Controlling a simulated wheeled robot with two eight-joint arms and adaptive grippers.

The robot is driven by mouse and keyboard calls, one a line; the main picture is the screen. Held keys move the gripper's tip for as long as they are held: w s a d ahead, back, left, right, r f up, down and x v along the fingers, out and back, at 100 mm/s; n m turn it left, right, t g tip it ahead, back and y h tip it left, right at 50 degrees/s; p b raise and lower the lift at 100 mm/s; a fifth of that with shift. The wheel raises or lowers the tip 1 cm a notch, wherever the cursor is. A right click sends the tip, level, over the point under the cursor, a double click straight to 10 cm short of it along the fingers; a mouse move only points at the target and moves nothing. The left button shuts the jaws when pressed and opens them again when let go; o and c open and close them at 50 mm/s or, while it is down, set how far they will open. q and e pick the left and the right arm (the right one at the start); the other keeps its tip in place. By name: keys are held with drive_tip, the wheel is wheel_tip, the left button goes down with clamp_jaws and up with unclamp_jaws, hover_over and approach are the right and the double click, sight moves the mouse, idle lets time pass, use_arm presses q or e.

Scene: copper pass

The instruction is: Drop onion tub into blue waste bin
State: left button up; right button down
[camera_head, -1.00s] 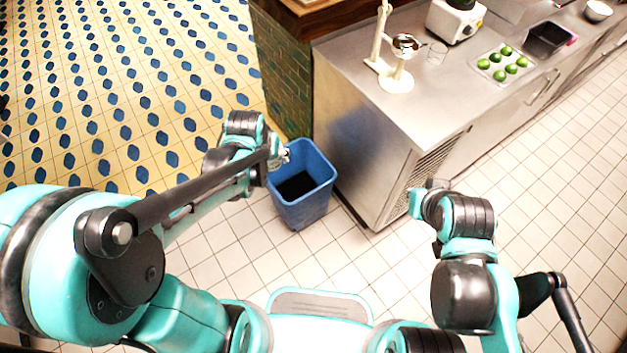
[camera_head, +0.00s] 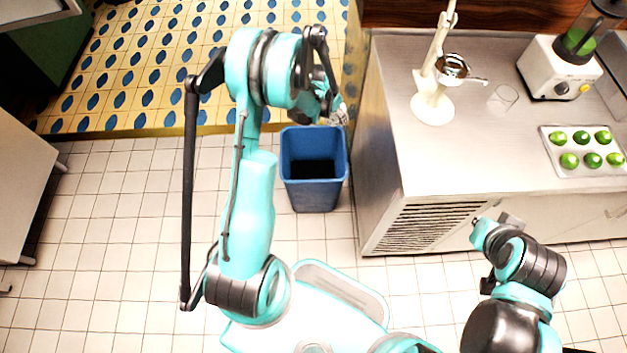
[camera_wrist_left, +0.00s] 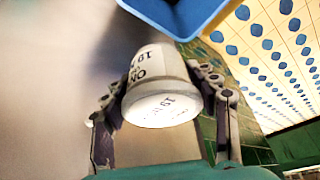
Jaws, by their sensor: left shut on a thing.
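The blue waste bin (camera_head: 316,196) stands on the tiled floor beside the steel counter, its dark inside open upward. My left gripper (camera_head: 338,113) is above the bin's back right edge in the head view. In the left wrist view, the left gripper (camera_wrist_left: 163,100) is shut on the onion tub (camera_wrist_left: 158,78), a white tub with dark lettering, with a finger on either side. The bin's blue rim (camera_wrist_left: 180,22) shows just beyond the tub. In the head view the tub is mostly hidden. My right gripper (camera_head: 484,232) is by the counter front; its jaws are unclear.
The steel counter (camera_head: 480,150) stands right of the bin and carries a cream press (camera_head: 433,105), a glass (camera_head: 503,98), a blender (camera_head: 560,70) and a tray (camera_head: 556,172) of several limes. Tiled floor (camera_head: 120,210) is clear at the left.

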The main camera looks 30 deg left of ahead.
use_arm(q)
drive_tip(key=w+a+f+m+b, duration=0.1)
drive_tip(key=a+f, duration=0.4)
drive_tip(key=f, duration=0.8)
drive_tip(key=w+a+f+m+b, duration=0.1)
drive_tip(key=a+f+b, duration=0.3)
drive_tip(key=f, duration=1)
drive_tip(key=shift+a+h+b, duration=0.35)
drive_tip(key=shift+a+h, duration=0.05)
drive_tip(key=shift+a, duration=0.3)
drive_tip(key=o, duration=1.4)
drive_tip(key=shift+c, duration=0.2)
drive_tip(key=v, duration=1.2)
